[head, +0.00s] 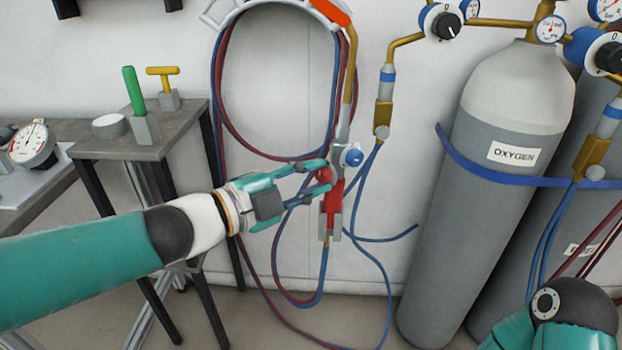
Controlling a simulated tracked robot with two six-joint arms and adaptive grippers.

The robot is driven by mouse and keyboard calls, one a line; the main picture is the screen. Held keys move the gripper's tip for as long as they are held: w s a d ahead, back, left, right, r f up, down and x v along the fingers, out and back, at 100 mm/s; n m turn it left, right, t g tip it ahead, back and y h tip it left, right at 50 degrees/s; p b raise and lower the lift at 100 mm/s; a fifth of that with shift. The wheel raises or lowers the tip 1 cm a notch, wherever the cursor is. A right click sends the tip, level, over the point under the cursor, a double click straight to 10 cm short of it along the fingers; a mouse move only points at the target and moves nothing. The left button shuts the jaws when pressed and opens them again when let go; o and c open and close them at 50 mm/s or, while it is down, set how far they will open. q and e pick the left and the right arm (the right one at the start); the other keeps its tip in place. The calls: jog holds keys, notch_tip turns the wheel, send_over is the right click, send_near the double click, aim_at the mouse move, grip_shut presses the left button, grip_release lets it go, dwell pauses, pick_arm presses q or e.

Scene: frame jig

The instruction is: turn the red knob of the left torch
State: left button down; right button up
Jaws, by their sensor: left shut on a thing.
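The left torch (345,110) hangs upright against the white wall, with a brass upper tube, a grey body and a red lower part (333,203). Its red knob (323,174) sits on the left side and is partly hidden by my fingers. A blue knob (353,157) is on the torch's right side. My left gripper (318,176) reaches in from the left and is shut on the red knob. Part of my right arm shows at the bottom right; its gripper's fingers are not visible.
A grey oxygen cylinder (515,110) with a blue strap stands at the right. Red and blue hoses (218,90) loop around the torch and hang to the floor. A small dark table (180,122) with a green-handled tool (134,90) stands at the left.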

pick_arm(q)
jog(key=shift+f, duration=0.1)
jog(key=c, duration=0.9)
grip_release()
jog(key=v, duration=1.2)
jog(key=shift+f, duration=0.1)
